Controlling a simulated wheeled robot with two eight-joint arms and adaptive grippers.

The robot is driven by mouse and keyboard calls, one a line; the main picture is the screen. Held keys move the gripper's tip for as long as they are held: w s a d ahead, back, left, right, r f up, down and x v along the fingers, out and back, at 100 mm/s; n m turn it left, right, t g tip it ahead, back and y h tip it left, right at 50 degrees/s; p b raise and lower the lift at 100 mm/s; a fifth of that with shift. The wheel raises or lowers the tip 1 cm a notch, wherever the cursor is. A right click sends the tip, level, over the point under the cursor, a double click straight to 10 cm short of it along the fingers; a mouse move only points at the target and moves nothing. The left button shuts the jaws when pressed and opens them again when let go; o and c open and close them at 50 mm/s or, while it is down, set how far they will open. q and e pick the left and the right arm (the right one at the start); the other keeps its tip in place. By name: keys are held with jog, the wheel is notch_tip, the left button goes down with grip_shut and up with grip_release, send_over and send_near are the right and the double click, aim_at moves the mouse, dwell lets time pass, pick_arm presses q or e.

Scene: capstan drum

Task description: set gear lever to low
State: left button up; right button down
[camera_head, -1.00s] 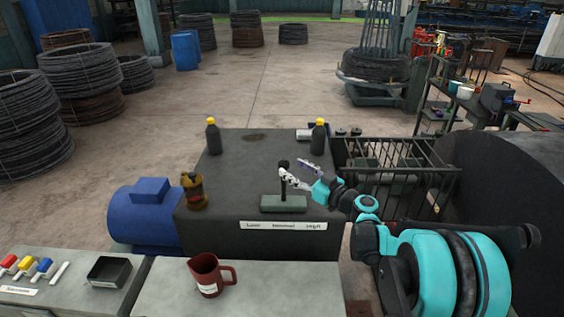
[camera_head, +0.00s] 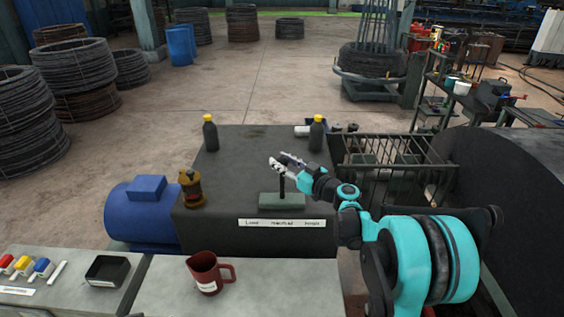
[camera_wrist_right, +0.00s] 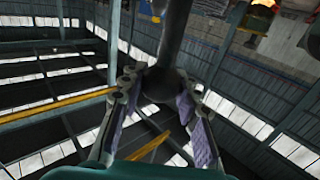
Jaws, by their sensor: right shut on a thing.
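The gear lever (camera_head: 282,186) is a dark shaft rising nearly upright from a grey-green base plate (camera_head: 283,201) on the dark gearbox housing. A white label strip (camera_head: 282,223) on the front edge reads low at left, neutral in the middle and high at right. My right gripper (camera_head: 279,164) is at the lever's top, shut on its round knob. The wrist view shows the dark knob (camera_wrist_right: 160,85) between the two finger pads, with the shaft running up the picture. In the head view the fingers hide the knob. My left gripper is not in view.
Two dark bottles with yellow caps (camera_head: 210,133) (camera_head: 317,134) stand at the housing's back. A brass oiler (camera_head: 193,188) is at its left edge. A red mug (camera_head: 207,273) stands on the front counter. A metal railing (camera_head: 395,165) and big drum (camera_head: 500,180) lie right.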

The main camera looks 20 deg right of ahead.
jog(key=shift+w+a+n+g, duration=0.25)
jog(key=shift+a+n+g, duration=0.15)
jog(key=shift+a, duration=0.45)
jog(key=w+a+f+n+g+h, duration=0.1)
jog(key=a+f+n+h, duration=0.1)
jog(key=a, duration=0.4)
jog(key=shift+w+a+g, duration=0.15)
jog(key=shift+w+g, duration=0.15)
jog(key=shift+w, duration=0.1)
jog(key=shift+f, duration=0.1)
jog(key=c, duration=1.4)
grip_release()
jog(key=o, duration=0.4)
jog(key=shift+a, duration=0.1)
jog(key=shift+c, duration=0.2)
